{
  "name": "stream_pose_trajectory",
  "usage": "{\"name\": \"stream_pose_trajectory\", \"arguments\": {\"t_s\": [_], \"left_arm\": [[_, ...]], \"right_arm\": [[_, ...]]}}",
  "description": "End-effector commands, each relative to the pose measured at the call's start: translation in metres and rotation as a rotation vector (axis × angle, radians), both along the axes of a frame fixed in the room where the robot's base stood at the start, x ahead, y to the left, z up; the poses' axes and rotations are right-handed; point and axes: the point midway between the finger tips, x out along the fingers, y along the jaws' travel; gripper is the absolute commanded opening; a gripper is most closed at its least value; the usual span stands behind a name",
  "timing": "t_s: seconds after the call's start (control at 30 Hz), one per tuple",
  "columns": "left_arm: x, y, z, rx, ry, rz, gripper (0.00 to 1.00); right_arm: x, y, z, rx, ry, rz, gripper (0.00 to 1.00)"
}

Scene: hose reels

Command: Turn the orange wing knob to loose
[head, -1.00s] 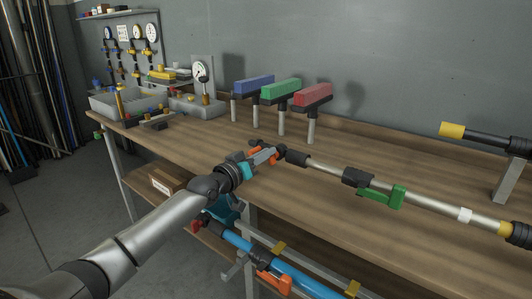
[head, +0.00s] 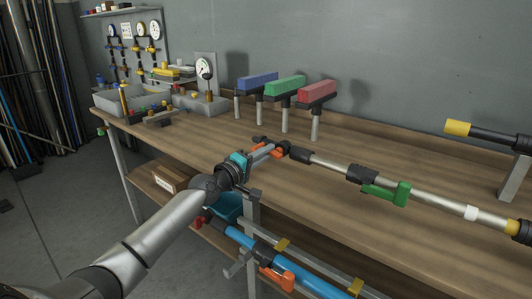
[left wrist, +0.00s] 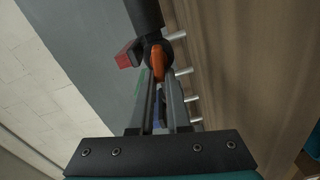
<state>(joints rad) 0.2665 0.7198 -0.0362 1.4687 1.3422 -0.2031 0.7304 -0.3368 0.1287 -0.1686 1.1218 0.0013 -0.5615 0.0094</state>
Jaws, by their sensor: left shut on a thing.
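The orange wing knob (head: 279,150) is at the left end of a silver pole (head: 330,164) with black fittings, above the workbench. My left gripper (head: 274,149) reaches it from the front left and is shut on the knob. In the left wrist view the orange knob (left wrist: 158,62) sits between the tips of the two grey fingers, in front of a black fitting. The fingers partly cover the knob, so its exact angle is hard to tell. My right gripper is not in view.
A green lever (head: 390,192) sits on the pole to the right. Red (head: 317,92), green (head: 285,86) and blue (head: 258,80) blocks on posts stand behind. A blue tube (head: 250,246) lies below the bench edge.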

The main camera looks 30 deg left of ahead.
Motion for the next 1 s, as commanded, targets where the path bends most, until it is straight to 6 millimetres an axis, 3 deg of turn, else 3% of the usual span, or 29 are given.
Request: {"name": "stream_pose_trajectory", "arguments": {"t_s": [0.5,1.0], "left_arm": [[0.000,-0.002,-0.011,-0.434,0.044,-0.002,0.00],[0.000,-0.002,-0.012,-0.594,0.053,-0.001,0.00]], "right_arm": [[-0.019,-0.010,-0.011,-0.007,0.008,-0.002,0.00],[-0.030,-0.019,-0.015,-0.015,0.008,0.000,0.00]]}}
